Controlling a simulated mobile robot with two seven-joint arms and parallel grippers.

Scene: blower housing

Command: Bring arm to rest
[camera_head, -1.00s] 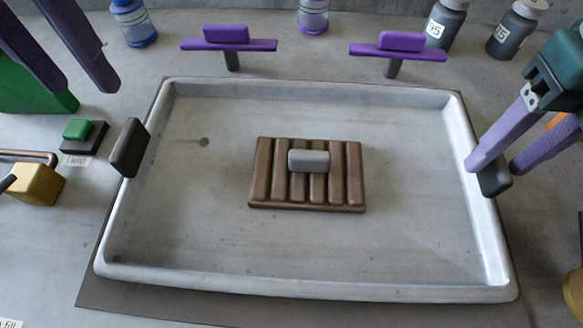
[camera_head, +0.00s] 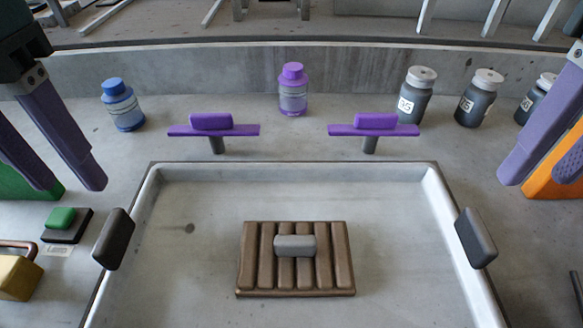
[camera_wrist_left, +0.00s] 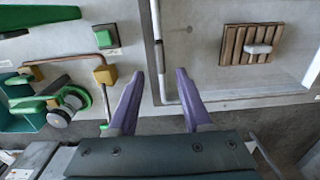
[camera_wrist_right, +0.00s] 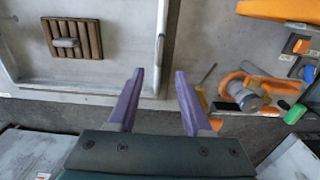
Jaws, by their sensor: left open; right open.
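My left gripper (camera_head: 75,185) is at the left edge of the head view, its purple fingers apart and empty. It is left of the large grey tray (camera_head: 300,172), clear of the tray's dark left handle (camera_head: 114,239). My right gripper (camera_head: 540,180) is at the right edge, also open and empty, right of the dark right handle (camera_head: 475,238). Both wrist views show spread fingers of the left gripper (camera_wrist_left: 158,88) and right gripper (camera_wrist_right: 157,88) with nothing between them. A brown ribbed block with a grey knob (camera_head: 296,275) lies inside the tray.
Two purple T-shaped stands (camera_head: 213,130) (camera_head: 374,130) stand behind the tray. A blue-capped bottle (camera_head: 123,106), a purple-capped bottle (camera_head: 292,90) and several grey bottles (camera_head: 414,95) line the back. A green button (camera_head: 61,218) and yellow block (camera_head: 17,276) sit at left. An orange thing (camera_head: 555,180) is at right.

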